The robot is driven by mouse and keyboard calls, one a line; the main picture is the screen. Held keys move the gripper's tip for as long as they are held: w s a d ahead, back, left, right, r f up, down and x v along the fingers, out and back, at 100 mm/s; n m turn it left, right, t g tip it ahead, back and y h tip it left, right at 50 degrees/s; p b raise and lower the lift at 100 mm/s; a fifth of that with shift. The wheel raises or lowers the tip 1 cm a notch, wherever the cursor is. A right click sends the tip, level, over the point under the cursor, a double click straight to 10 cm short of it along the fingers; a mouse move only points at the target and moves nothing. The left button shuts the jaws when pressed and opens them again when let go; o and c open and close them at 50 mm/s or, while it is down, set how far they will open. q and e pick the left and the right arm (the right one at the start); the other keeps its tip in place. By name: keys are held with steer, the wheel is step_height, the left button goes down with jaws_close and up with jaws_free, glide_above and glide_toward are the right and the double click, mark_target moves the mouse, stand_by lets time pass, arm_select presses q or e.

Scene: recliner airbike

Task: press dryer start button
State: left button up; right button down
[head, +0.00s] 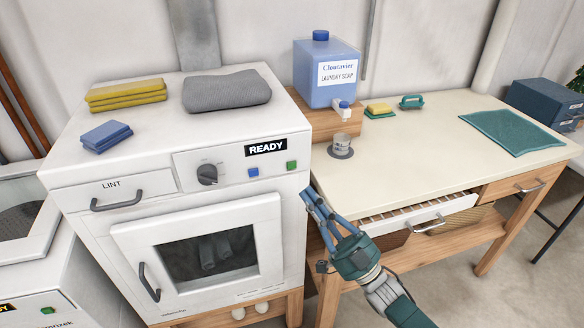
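The white dryer (90,190) stands at the left of the head view with its door closed. No label for the buttons is readable. My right gripper (311,196) is beside the dryer's right front edge, below and right of the green button, apart from both buttons. Its fingers point up and left and look close together; the gap at their tips is unclear. It holds nothing visible. My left gripper is out of view.
Folded yellow (126,95), blue (107,136) and grey (226,90) cloths lie on the dryer. A table (440,140) at right bears a soap jug (325,75), a cup (341,143) and a teal cloth (512,132). Its drawer (420,216) is partly open near my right arm.

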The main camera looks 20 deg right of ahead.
mark_target(292, 166)
steer(key=shift+w+a+b, duration=0.15)
steer(key=shift+w+b, duration=1.6)
steer(key=shift+w, duration=2.05)
steer(key=shift+w, duration=0.4)
